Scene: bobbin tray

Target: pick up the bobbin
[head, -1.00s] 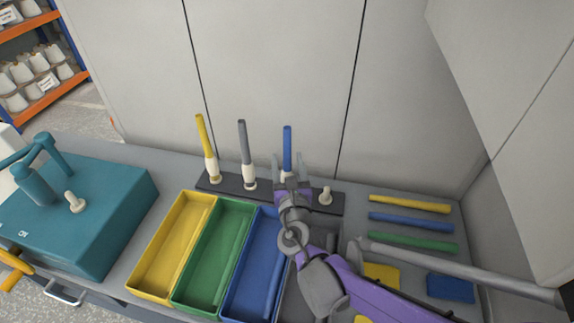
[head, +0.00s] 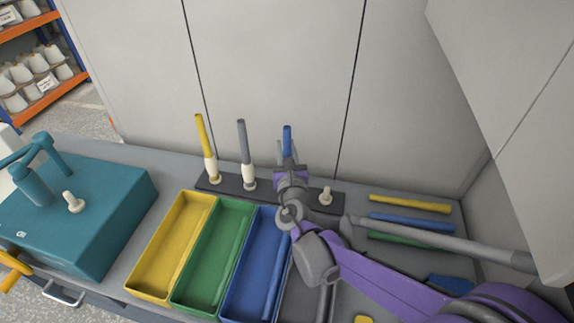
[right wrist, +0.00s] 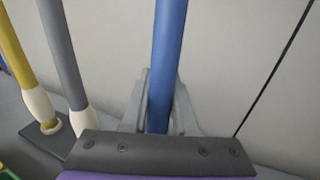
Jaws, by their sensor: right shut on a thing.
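A blue bobbin (head: 287,138) stands upright at the rack, its lower part hidden behind my right gripper in the head view. My right gripper (head: 288,158) is shut on it. In the right wrist view the blue bobbin (right wrist: 168,60) rises between the two grey fingers of the gripper (right wrist: 159,115). Its lower end is hidden, so I cannot tell whether it still sits on its peg. A yellow bobbin (head: 201,135) and a grey bobbin (head: 244,142) stand on the dark rack (head: 225,186) to the left. My left gripper is not in view.
Yellow (head: 140,280), green (head: 185,293) and blue (head: 232,300) trays stand in front of the rack. An empty peg (head: 326,194) is to the right. Loose yellow (head: 410,204) and blue (head: 410,222) tubes lie at right. A teal machine (head: 90,235) stands at left.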

